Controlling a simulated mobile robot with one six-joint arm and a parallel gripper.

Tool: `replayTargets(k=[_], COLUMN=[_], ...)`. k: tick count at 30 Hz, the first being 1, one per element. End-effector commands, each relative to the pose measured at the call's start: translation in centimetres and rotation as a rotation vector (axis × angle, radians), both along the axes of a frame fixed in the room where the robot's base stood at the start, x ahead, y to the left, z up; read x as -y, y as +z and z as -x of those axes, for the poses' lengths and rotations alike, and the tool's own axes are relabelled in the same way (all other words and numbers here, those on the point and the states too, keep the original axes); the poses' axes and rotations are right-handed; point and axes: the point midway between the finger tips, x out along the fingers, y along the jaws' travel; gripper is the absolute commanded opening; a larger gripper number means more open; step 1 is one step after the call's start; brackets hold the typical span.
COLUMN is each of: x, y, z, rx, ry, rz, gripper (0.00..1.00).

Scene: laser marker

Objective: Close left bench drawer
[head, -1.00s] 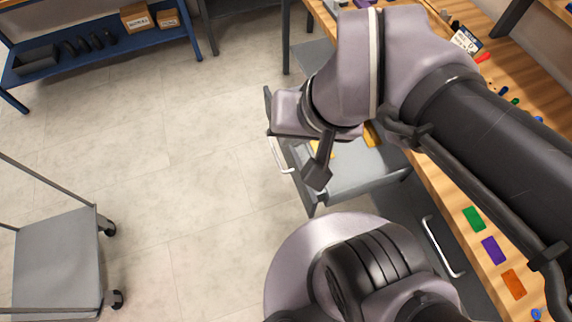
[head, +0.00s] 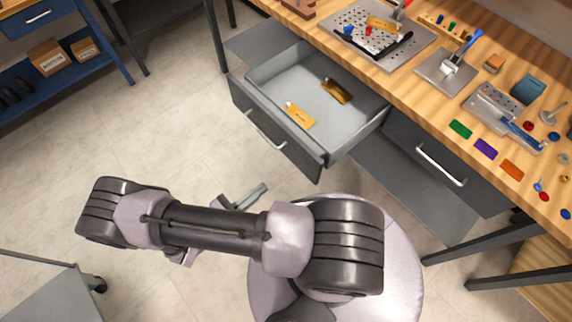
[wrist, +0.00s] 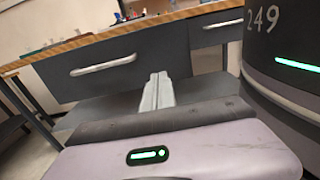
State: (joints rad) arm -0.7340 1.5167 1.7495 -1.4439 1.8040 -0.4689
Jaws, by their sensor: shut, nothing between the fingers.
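The left bench drawer (head: 272,140) is pulled out from under the wooden bench, its grey front and silver handle (head: 265,130) facing the open floor. Inside lie a yellow tag (head: 300,115) and a dark yellow-brown item (head: 336,91). My gripper (head: 250,196) is low in front of the drawer front, apart from it, with its fingers together and empty. In the wrist view the closed fingers (wrist: 158,82) point toward the drawer front (wrist: 150,60), right of its handle (wrist: 103,65).
The right bench drawer (head: 425,150) is shut. The bench top (head: 405,85) holds a perforated plate (head: 345,20), tools and coloured tags. A blue shelf (head: 110,40) with boxes stands at upper left, a grey cart (head: 50,300) at lower left. Floor left of the drawer is clear.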

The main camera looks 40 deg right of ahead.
Motion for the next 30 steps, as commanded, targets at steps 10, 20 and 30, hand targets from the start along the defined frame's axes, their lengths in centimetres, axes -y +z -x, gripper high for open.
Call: replayTargets(k=[10,20,30], x=[7.6,12.3,12.6], y=[-0.2,-0.1,0.0], z=[-0.1,-0.3,-0.3], rx=[-0.001,0.000,0.000], ry=[-0.008,-0.007,-0.005], rz=[-0.001,-0.003,-0.003], gripper=[0.00,0.00,0.00])
